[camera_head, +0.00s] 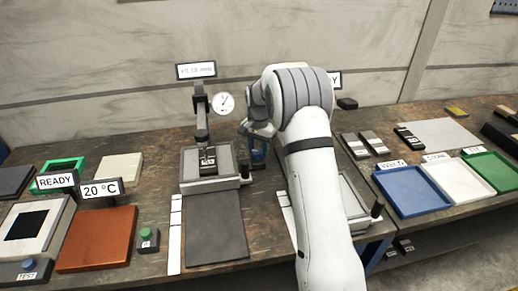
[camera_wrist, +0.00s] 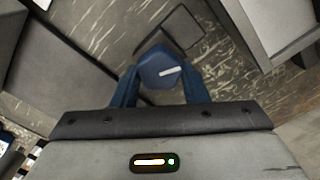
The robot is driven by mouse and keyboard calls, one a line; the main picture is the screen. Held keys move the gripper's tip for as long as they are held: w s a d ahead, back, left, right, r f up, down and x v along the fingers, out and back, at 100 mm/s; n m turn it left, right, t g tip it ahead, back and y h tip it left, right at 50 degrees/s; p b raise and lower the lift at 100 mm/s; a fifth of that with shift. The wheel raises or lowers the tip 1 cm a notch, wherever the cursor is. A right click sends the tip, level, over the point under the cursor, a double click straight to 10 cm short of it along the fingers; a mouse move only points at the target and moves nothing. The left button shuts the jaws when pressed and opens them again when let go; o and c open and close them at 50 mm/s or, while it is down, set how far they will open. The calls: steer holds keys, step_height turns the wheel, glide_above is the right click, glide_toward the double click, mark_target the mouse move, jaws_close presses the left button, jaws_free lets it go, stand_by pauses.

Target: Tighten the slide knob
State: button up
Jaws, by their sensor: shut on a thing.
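The slide knob (camera_wrist: 161,68) is a blue, faceted knob with a white line across its face, seen in the wrist view. My gripper (camera_wrist: 160,82) has its two blue fingers on either side of it and is shut on it. In the head view my gripper (camera_head: 259,154) points down just right of the gauge stand's grey base (camera_head: 207,184). There the knob is hard to tell from the blue fingers. The stand (camera_head: 201,120) carries a round dial (camera_head: 223,104) and a small display (camera_head: 196,71) whose text is hard to read.
My arm hides part of a second station to the right, with a black knob (camera_head: 377,209). A dark mat (camera_head: 216,228) lies in front of the stand. An orange plate (camera_head: 97,239) lies at the left. Blue (camera_head: 411,211), white and green trays stand at the right.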

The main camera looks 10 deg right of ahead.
mark_target(258, 150)
stand_by(0.3)
steer(key=o, duration=1)
steer(key=shift+r, duration=3.9)
steer(key=shift+r, duration=0.1)
